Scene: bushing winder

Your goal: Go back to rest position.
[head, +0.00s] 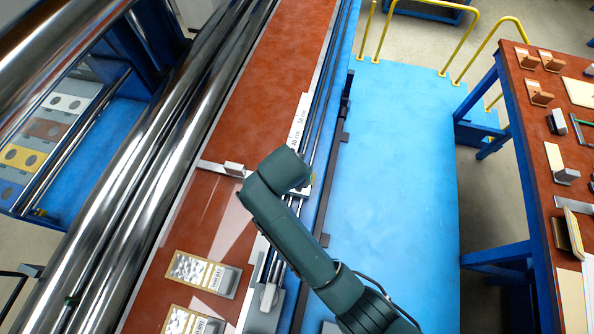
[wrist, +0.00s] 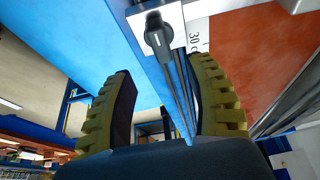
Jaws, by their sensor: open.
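My gripper (wrist: 158,110) is open in the wrist view, with its two yellow ribbed fingers apart and nothing between them. Beyond the fingers in the wrist view are a black lever on a light block (wrist: 158,38) and a long dark rail. A ruler strip marked 30 (wrist: 198,38) lies beside the lever.
A red table (head: 265,70) runs along steel rollers (head: 150,165). Two packs of small parts, one a labelled pack (head: 203,272), lie on it. The blue platform (head: 400,180) at right is clear. A workbench (head: 535,150) with tools stands far right, near yellow railings (head: 470,50).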

